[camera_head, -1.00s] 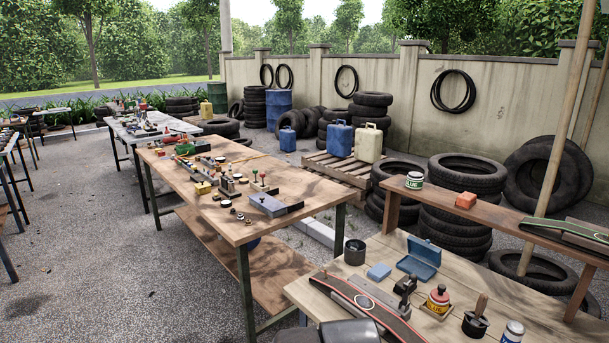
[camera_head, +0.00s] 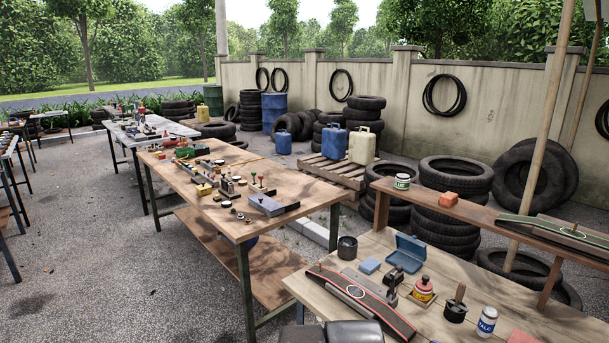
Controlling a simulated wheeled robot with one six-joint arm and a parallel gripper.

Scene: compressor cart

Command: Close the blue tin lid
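The blue tin (camera_head: 405,258) stands on the near wooden bench at the lower right. Its lid (camera_head: 411,245) is open and tilted up at the back. A black tool stands just in front of the tin and hides part of its front edge. A light blue block (camera_head: 369,266) lies to its left, apart from it. My gripper's fingers do not show in this view. A dark rounded part at the bottom edge, left of the tin, may belong to my own body.
A red-and-black board (camera_head: 358,297) lies in front. A raised shelf (camera_head: 470,211) runs behind.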

